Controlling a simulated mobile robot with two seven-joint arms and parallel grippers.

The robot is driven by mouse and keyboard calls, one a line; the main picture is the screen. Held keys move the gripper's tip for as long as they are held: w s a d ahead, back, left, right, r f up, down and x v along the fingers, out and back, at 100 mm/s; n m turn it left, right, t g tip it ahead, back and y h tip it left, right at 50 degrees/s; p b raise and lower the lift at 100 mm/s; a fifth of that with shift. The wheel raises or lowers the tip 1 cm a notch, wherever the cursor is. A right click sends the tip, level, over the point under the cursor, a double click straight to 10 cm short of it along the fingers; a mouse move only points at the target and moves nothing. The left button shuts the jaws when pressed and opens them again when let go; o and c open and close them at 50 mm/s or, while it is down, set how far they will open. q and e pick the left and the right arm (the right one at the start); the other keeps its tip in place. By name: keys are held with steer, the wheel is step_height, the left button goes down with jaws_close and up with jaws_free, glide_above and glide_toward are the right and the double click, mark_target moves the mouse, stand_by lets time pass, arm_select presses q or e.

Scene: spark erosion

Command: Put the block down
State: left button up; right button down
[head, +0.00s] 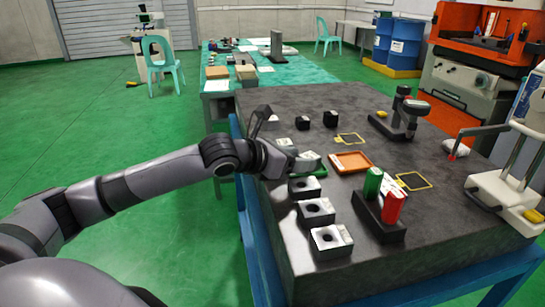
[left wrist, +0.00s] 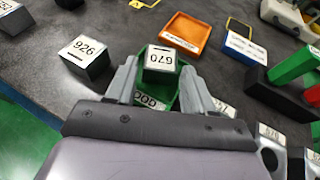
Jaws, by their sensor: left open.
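The block marked 670 (left wrist: 162,60), with a pale top, stands in or over the green tray (left wrist: 143,50); its underside is hidden, so I cannot tell whether it touches the tray floor. In the head view the green tray (head: 321,172) is partly hidden by my gripper. My left gripper (left wrist: 160,72) is open, with one finger on each side of the block. Whether the fingers touch it is not clear. In the head view my left gripper (head: 292,157) is low over the table at the green tray. My right gripper is not in view.
An orange tray (head: 352,161) lies just right of the green one. The block marked 926 (left wrist: 86,55) stands close beside my left finger. Several blocks (head: 331,238) line the near left edge. A black stand (head: 379,217) holds green and red pieces. Yellow outlines (head: 413,181) mark bare table.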

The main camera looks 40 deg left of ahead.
arm_select(q)
steer(key=v, duration=0.8)
steer(key=shift+s+a+b, duration=0.1)
steer(key=shift+b, duration=0.25)
steer(key=shift+b+v, duration=0.4)
steer(key=shift+v, duration=1)
steer(key=shift+r, duration=0.1)
